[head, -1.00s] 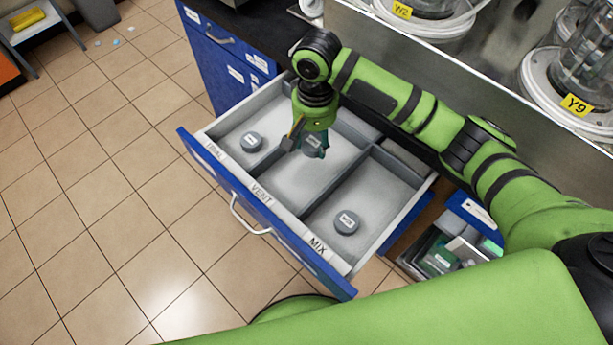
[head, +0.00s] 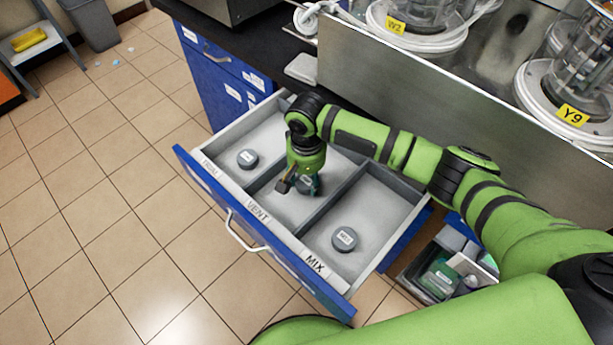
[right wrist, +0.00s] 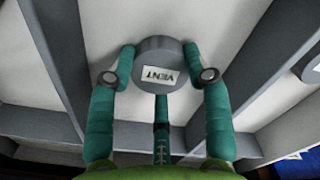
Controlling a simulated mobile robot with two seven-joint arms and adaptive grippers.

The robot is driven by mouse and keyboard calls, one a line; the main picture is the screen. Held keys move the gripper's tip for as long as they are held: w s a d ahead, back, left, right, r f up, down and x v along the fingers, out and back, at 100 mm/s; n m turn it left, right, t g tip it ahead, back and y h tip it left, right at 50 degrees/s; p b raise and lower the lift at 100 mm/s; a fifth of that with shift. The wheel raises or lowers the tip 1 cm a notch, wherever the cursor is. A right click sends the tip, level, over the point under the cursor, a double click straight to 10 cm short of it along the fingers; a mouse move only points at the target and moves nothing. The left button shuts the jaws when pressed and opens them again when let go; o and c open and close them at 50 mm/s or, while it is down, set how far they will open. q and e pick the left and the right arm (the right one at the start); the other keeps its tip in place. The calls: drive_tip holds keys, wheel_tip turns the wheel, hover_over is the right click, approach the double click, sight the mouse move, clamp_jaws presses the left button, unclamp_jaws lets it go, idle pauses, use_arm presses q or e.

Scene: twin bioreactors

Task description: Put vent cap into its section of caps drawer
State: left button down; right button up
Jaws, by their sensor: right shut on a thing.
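The vent cap (right wrist: 158,60) is a grey disc with a white label reading VENT in the right wrist view. My right gripper (right wrist: 163,75) is shut on it, with teal fingers around its sides. In the head view the right gripper (head: 304,183) is inside the open caps drawer (head: 268,250), over the middle section marked VENT (head: 258,212). The cap (head: 308,184) is partly hidden by the gripper there. I cannot tell whether it touches the drawer floor. My left gripper is not in view.
One grey cap (head: 247,159) lies in the far-left section and another (head: 344,239) in the section marked MIX (head: 315,264). Grey dividers (head: 335,205) separate the sections. Bioreactors stand on the bench above.

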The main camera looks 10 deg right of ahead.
sight(306, 180)
drive_tip(key=shift+f, duration=0.1)
drive_tip(key=o, duration=0.8)
wheel_tip(306, 180, up, 12)
idle(0.3)
